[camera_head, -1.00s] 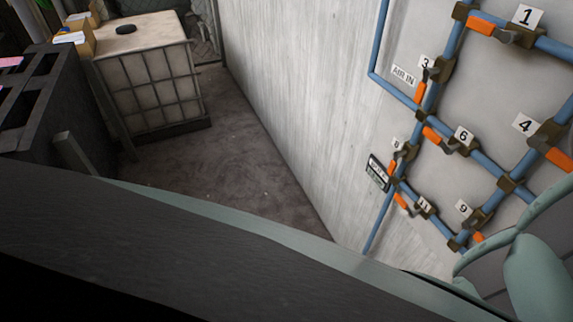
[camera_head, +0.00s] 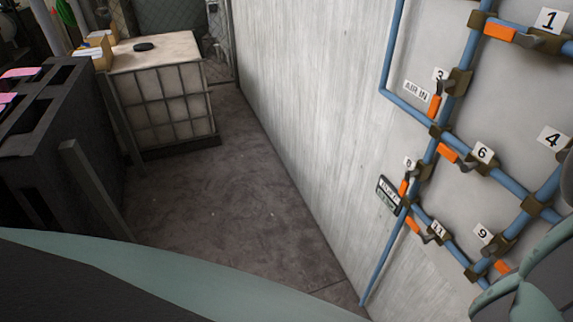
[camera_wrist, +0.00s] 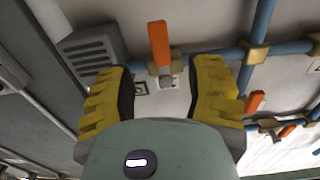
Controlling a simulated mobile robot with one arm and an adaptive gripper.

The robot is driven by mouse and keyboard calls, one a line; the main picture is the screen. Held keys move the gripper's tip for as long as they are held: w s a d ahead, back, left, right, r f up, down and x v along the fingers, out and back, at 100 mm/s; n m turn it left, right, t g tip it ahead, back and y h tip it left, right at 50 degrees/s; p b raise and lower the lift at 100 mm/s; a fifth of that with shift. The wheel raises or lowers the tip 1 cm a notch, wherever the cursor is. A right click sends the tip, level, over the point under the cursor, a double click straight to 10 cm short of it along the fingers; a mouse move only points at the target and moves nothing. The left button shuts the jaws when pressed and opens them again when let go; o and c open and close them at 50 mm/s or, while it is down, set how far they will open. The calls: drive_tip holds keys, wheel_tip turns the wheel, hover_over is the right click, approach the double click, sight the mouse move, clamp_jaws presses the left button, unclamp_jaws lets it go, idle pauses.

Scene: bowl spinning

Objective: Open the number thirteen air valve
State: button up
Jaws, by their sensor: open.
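My gripper (camera_wrist: 163,72) is open, with two yellow ridged fingers in the wrist view. An orange valve handle (camera_wrist: 159,45) stands between and just beyond the fingertips, on a blue pipe with brass-coloured fittings. I see no contact with it. A small label (camera_wrist: 140,88) is by this valve, but its number is not readable. In the head view, orange-handled valves numbered 1 (camera_head: 500,32), 3 (camera_head: 435,104), 6 (camera_head: 448,153), 9 (camera_head: 502,267) and 11 (camera_head: 413,225) are on the wall. No label reading 13 is visible there.
A second orange handle (camera_wrist: 255,101) is right of my gripper in the wrist view. A grey vented box (camera_wrist: 90,50) is at the upper left. In the head view, a caged tank (camera_head: 165,100) stands far left; the floor (camera_head: 220,200) beside the wall is clear.

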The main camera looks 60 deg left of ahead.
drive_tip(key=p+x, duration=0.1)
drive_tip(key=x, duration=0.5)
drive_tip(key=shift+w+a, duration=0.1)
drive_tip(key=shift+w, duration=0.15)
drive_tip(key=shift+s, duration=0.1)
clamp_jaws()
idle(0.3)
